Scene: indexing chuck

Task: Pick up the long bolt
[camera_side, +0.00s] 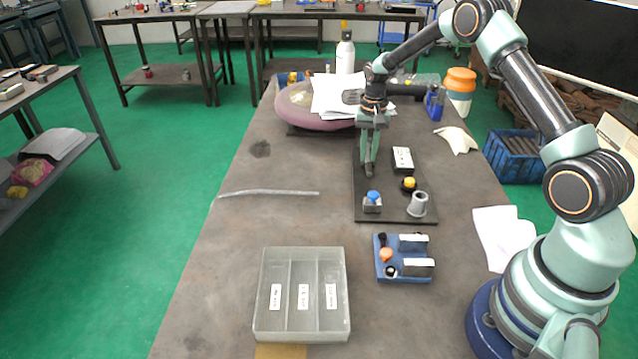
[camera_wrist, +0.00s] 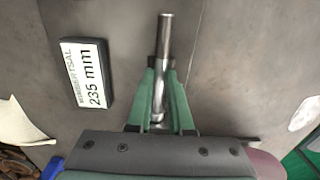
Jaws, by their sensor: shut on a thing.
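The long bolt (camera_wrist: 165,38) shows in the wrist view as a shiny grey metal shaft. It runs between the two green fingers of my gripper (camera_wrist: 161,68) and sticks out past their tips. My gripper is shut on it. In the side view my gripper (camera_side: 369,170) points down over the far left part of the dark plate (camera_side: 385,208). I cannot make out the bolt clearly there, and I cannot tell whether it touches the plate.
A labelled block (camera_side: 402,158) stands right of my gripper. A yellow-topped part (camera_side: 409,184), a blue-knobbed part (camera_side: 372,202) and a grey cup (camera_side: 418,204) stand nearer. A blue fixture (camera_side: 403,278) and a three-compartment tray (camera_side: 258,300) are in front. The table's left middle is mostly clear.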

